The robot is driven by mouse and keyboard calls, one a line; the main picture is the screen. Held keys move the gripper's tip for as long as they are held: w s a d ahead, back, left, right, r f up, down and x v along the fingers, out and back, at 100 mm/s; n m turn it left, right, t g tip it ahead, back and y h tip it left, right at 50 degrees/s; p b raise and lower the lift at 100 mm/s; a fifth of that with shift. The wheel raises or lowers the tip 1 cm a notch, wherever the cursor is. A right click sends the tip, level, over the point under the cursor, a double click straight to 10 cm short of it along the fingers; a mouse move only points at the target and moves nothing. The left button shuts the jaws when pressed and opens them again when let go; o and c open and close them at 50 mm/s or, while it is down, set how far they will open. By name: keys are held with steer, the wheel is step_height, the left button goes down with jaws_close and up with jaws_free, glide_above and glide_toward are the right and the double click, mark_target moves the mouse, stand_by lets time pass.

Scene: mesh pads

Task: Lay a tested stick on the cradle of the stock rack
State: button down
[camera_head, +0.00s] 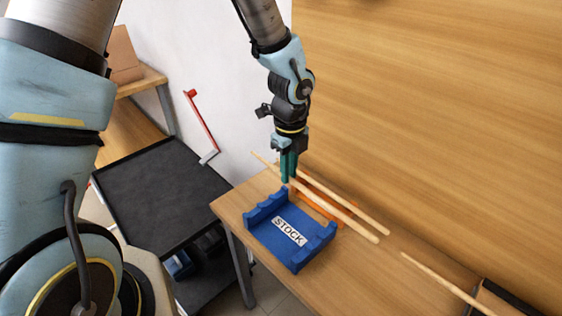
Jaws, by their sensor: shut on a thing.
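The blue stock rack (264,233) stands on the wooden table, with a white STOCK label and notched walls at two ends. No stick lies in its notches. My gripper (288,178) points down just behind the rack, its green fingers shut on a thin wooden stick (340,214). The held stick runs from upper left to lower right, behind the rack and seemingly above the table. Another wooden stick (352,207) lies behind it, nearly parallel. A third stick (445,282) is farther right. I cannot tell from here which sticks are tested.
An orange holder (321,211) is partly hidden behind the held stick. The wooden table (350,284) is clear in front and right of the rack. A black cart (160,190) stands at left, with a red-handled crank (200,122) on the white wall behind.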

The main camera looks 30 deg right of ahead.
steer(key=shift+f+b, duration=3.2)
steer(key=shift+f, duration=0.65)
steer(key=c, duration=0.8)
jaws_free()
steer(key=shift+o, duration=0.2)
step_height(320, 180, up, 11)
steer(key=shift+w+f+b, duration=0.1)
steer(key=shift+b, duration=0.45)
